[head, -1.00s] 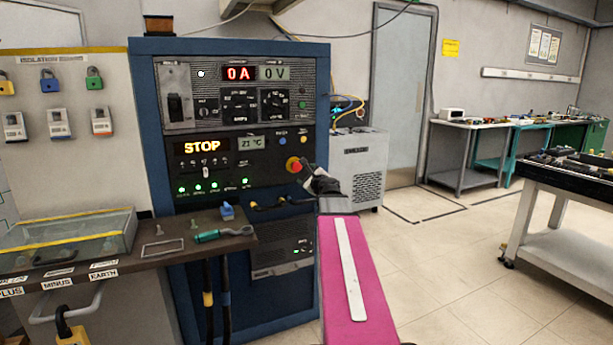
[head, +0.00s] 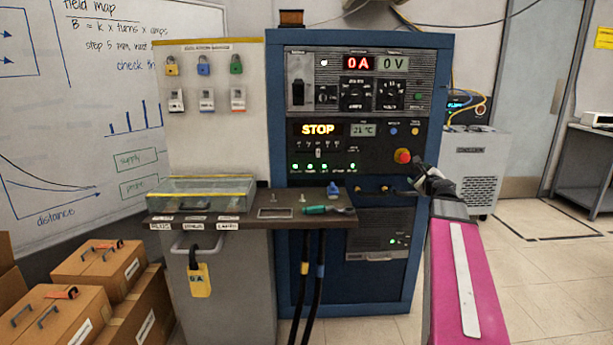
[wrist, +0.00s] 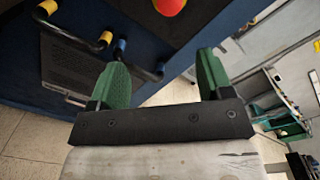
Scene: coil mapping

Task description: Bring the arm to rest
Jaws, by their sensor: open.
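My pink arm (head: 463,280) reaches up from the bottom right of the head view. My gripper (head: 420,172) is at its far end, in front of the right side of the blue power cabinet (head: 273,150), just below and right of the red stop knob (head: 402,156). In the wrist view my gripper (wrist: 160,75) shows two green fingers spread wide apart with nothing between them. The red knob (wrist: 169,5) is at the top edge there, beyond the fingertips. The display reads STOP, 0 A and 0 V.
A bench (head: 255,222) with a clear box (head: 205,195) and a green-handled tool (head: 316,210) stands left of the cabinet. Cardboard boxes (head: 100,270) sit at the lower left. A grey chiller unit (head: 475,165) stands behind my gripper. Open floor lies to the right.

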